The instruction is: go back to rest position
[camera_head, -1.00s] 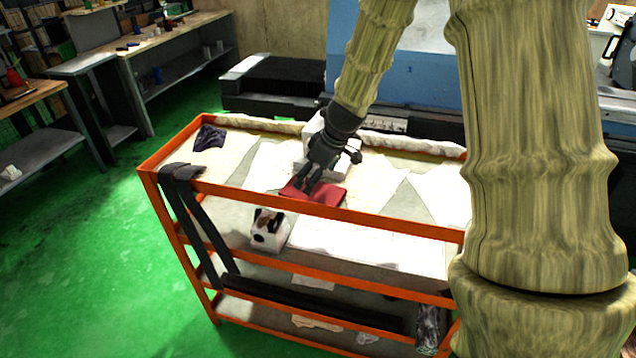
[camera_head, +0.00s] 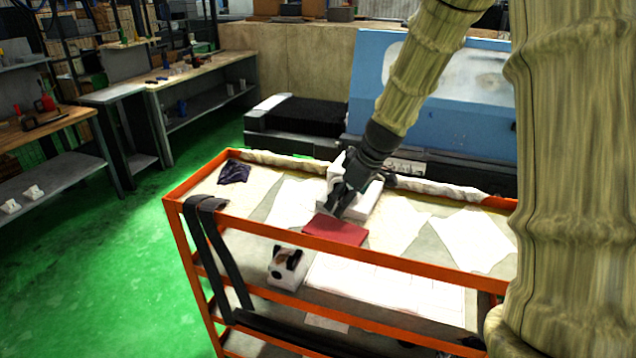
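My arm reaches in from the right in the head view, and my gripper (camera_head: 341,203) hangs over the top shelf of the orange cart (camera_head: 420,266). The gripper is dark and small here; I cannot tell how far its fingers are apart. A flat red object (camera_head: 335,230) lies on the shelf just below and in front of the fingertips, and it seems apart from them. A white box (camera_head: 362,200) stands right behind the gripper and is partly hidden by it.
A dark cloth (camera_head: 234,172) lies at the shelf's left end, and white sheets (camera_head: 474,238) lie on it. A black strap (camera_head: 212,240) hangs over the cart's left front. The blue machine (camera_head: 470,105) stands behind. Green floor (camera_head: 120,270) at left is open.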

